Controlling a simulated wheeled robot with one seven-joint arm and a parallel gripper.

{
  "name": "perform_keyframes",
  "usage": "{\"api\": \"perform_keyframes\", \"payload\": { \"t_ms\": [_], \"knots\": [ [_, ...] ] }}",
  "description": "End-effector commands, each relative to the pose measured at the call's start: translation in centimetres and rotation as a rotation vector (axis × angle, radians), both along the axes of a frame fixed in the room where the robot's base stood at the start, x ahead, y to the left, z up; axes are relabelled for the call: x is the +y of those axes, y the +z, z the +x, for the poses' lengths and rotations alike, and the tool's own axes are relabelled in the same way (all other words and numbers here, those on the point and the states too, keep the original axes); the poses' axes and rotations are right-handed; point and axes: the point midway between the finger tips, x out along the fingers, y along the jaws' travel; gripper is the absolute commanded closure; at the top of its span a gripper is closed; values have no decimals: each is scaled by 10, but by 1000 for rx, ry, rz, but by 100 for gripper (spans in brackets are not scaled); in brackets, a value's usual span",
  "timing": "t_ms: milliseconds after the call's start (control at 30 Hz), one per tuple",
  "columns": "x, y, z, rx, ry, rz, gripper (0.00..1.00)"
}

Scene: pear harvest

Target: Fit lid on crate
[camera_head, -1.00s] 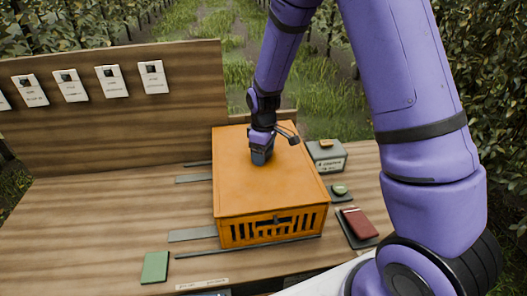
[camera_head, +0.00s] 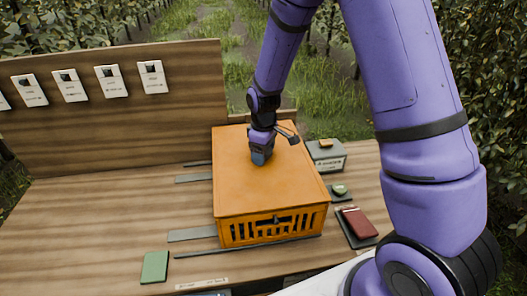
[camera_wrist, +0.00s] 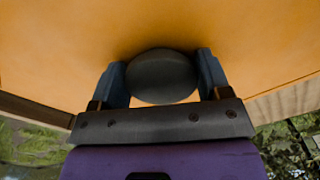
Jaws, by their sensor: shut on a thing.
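The orange lid (camera_head: 245,189) lies flat over the orange slatted crate (camera_head: 237,233) on the wooden bench, its edges close to the crate's walls in the head view. I cannot tell whether it is fully seated all round. My gripper (camera_head: 259,159) points down at the middle of the lid. In the wrist view, my gripper's two fingers (camera_wrist: 162,82) are shut on a dark round knob (camera_wrist: 162,75) that stands on the lid (camera_wrist: 60,45). The knob is hidden by the gripper in the head view. A latch (camera_head: 277,220) shows on the crate's front.
Flat grey strips (camera_head: 192,235) lie beside the crate. A green block (camera_head: 155,267) is at the front left. A small grey box (camera_head: 326,155), a green item (camera_head: 340,190) and a red book-like item (camera_head: 359,223) stand close on the right. A back board (camera_head: 110,115) carries several white cards.

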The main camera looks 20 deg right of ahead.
Motion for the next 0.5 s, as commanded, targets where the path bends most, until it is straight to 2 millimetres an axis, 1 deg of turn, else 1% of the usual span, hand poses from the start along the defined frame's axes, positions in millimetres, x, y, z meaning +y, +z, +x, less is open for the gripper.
{"api": "perform_keyframes", "payload": {
  "t_ms": [500],
  "knots": [
    [0,-7,0,-1,0,1,62]
  ]
}}
